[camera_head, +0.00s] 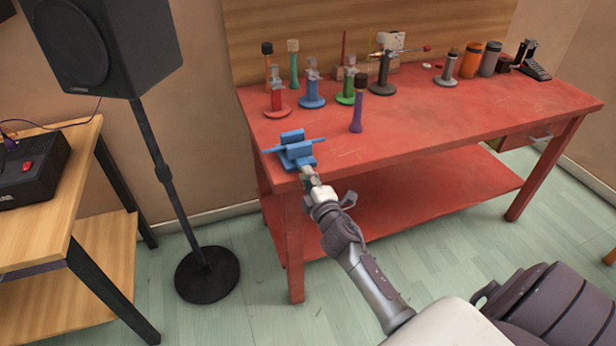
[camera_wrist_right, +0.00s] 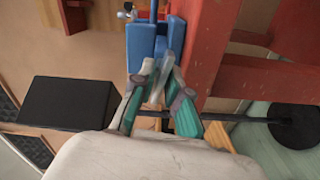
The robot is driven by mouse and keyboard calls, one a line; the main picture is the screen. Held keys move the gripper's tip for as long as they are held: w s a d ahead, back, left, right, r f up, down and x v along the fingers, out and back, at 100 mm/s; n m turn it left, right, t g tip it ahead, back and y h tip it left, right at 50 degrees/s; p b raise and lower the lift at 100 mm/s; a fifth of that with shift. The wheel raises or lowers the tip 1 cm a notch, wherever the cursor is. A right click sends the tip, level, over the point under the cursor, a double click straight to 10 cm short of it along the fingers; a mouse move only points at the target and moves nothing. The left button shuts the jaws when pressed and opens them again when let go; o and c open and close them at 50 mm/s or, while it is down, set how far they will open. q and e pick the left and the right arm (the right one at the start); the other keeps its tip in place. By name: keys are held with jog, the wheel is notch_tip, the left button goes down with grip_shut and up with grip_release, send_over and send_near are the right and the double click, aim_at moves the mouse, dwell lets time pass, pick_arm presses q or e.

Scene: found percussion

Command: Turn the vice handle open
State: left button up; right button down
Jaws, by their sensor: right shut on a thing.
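The blue vice (camera_head: 296,150) is fixed at the front left corner of the red workbench. Its blue body also shows at the top of the right wrist view (camera_wrist_right: 141,45). My right gripper (camera_head: 308,178) is at the vice's front, just below the bench edge. In the right wrist view its green and grey fingers (camera_wrist_right: 160,70) are shut around the grey vice handle (camera_wrist_right: 158,82). The fingers hide part of the handle, so its exact angle is hard to tell. My left gripper is not in view.
The red workbench (camera_head: 450,115) carries several coloured tools and stands along its back. A purple-handled tool (camera_head: 357,115) stands right of the vice. A black speaker (camera_head: 100,45) on a stand and a wooden table (camera_head: 85,165) are at left.

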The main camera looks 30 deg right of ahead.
jog(key=c, duration=1.2)
grip_release()
jog(key=v, duration=1.2)
